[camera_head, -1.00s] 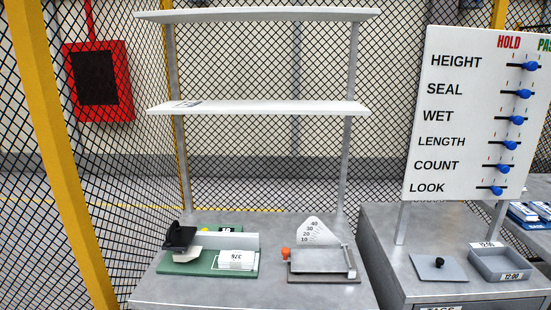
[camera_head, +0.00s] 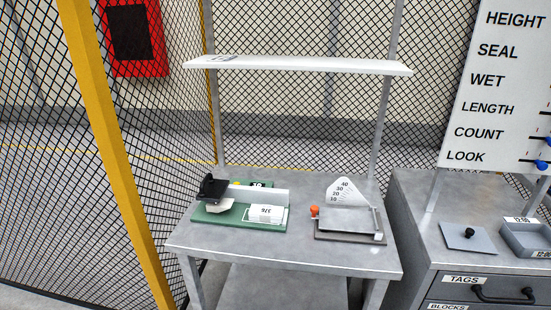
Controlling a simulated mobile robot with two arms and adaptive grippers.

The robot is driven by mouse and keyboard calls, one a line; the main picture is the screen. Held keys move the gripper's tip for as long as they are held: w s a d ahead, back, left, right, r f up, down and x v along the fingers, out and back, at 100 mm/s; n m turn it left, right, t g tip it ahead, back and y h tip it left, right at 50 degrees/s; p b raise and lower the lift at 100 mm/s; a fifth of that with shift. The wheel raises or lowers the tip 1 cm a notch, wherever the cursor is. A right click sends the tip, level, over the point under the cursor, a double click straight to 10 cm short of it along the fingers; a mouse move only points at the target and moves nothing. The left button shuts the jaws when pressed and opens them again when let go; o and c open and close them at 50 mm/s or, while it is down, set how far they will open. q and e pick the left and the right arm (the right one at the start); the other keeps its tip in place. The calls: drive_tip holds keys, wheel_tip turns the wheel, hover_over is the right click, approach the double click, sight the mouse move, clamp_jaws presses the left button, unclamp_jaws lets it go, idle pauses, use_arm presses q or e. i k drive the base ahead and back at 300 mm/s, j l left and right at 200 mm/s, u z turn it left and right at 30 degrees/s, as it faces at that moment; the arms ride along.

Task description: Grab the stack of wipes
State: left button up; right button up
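On the grey table stands a green base board (camera_head: 240,222) with a black-headed device (camera_head: 212,188) at its left end. A small off-white piece (camera_head: 219,206) shows under the black head. A white block with printed digits (camera_head: 267,213) lies at the right of the green board, in front of a pale upright bar (camera_head: 260,194). I cannot tell for sure which of these white pieces is the stack of wipes. Neither of my grippers is in view.
To the right stands a gauge with a scale plate (camera_head: 347,192) and orange knob (camera_head: 315,211). A white shelf (camera_head: 300,65) hangs above the table (camera_head: 290,257). Right of it, a cabinet carries a flat grey plate (camera_head: 472,236), a tray (camera_head: 525,240) and a slider board (camera_head: 497,85).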

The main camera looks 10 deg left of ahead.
sight(267, 214)
drive_tip(key=i+l+u, duration=0.15)
drive_tip(key=u, duration=0.2)
drive_tip(key=i+l+u, duration=0.5)
drive_tip(key=u, duration=0.2)
drive_tip(key=i, duration=0.05)
